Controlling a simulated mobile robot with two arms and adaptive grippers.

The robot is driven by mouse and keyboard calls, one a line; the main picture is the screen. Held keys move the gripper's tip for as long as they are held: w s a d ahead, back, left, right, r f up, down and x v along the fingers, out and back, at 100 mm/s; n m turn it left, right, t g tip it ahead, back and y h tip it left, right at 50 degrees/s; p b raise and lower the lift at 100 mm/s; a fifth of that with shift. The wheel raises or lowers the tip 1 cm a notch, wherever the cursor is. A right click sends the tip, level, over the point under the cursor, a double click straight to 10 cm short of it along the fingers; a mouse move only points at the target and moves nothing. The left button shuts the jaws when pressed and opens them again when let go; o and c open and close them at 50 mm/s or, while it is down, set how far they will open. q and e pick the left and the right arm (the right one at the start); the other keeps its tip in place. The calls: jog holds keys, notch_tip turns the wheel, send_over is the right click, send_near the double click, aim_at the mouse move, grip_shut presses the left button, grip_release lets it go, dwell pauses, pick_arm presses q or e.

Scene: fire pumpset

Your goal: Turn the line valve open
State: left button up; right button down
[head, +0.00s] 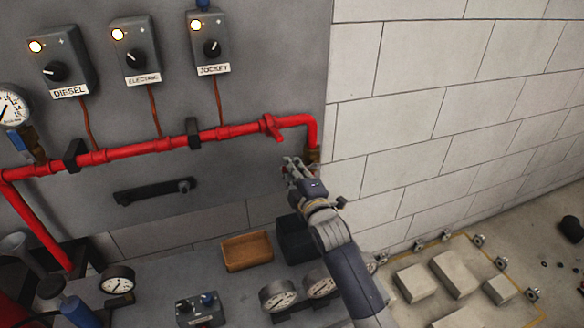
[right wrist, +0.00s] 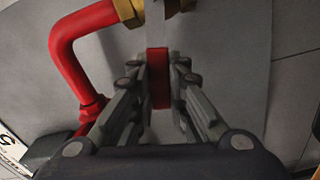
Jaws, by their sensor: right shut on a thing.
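The line valve shows as a brass body (head: 314,155) at the lower end of the red pipe's right bend in the head view. Its brass fittings (right wrist: 131,11) are at the top of the right wrist view. My right gripper (head: 290,166) is at the valve, just left of and below the brass in the head view. In the right wrist view its fingers (right wrist: 158,90) are shut on the red valve handle (right wrist: 158,62), which stands between them. The fingers hide part of the handle. My left gripper is not in view.
The red pipe (head: 235,130) runs along the grey panel, with a red fitting (head: 272,127) near its bend. Three switch boxes, including JOCKEY (head: 208,42), are above. A block wall (head: 420,110) is at right. A wooden tray (head: 247,265) and gauges (head: 278,296) are below.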

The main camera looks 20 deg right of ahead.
aim_at(315, 138)
jog(key=r+m+p, duration=0.1)
jog(key=m+p, duration=0.1)
jog(key=d+r+m+p, duration=0.1)
jog(key=r+m, duration=0.1)
jog(key=shift+d+r+m+p, duration=0.1)
jog(key=shift+d+m+p, duration=0.1)
jog(key=shift+m+p, duration=0.15)
jog(key=d+m+p, duration=0.1)
jog(key=m, duration=0.1)
jog(key=r+m+p, duration=0.1)
jog(key=shift+d+r+m, duration=0.3)
jog(key=shift+d+m, duration=0.05)
jog(key=d+m+p, duration=0.1)
jog(key=d+r+m+p, duration=0.1)
jog(key=m, duration=0.1)
jog(key=shift+w, duration=0.1)
jog(key=shift+d+m, duration=0.6)
jog(key=shift+m, duration=0.4)
jog(key=shift+d+m, duration=0.6)
jog(key=shift+m, duration=0.4)
jog(key=c, duration=1.5)
grip_release()
jog(key=shift+p, duration=0.3)
jog(key=shift+c, duration=0.2)
jog(key=s, duration=1.2)
jog(key=shift+d, duration=0.25)
